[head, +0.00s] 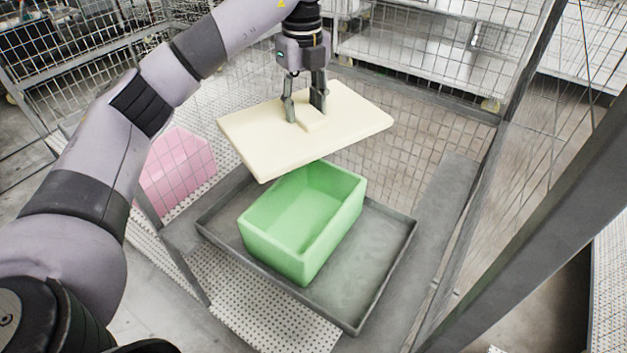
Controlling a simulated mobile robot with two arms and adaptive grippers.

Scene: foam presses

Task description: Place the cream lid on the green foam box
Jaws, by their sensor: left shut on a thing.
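The cream lid (262,145) is a flat slab with a small raised grip block on top. My left gripper (306,112) is shut on that block and holds the lid in the air, roughly level. The green foam box (272,247) stands open at the top and looks empty. The lid is above and behind the box in the head view, overlapping its far edge in the picture and turned at an angle to it. My right gripper is not in view.
The box stands in a grey tray (377,285) with a low rim. A pink box (178,172) is at the left, behind wire mesh. A thick grey post (540,210) crosses the right side. Mesh fencing surrounds the area. The tray is bare to the right of the box.

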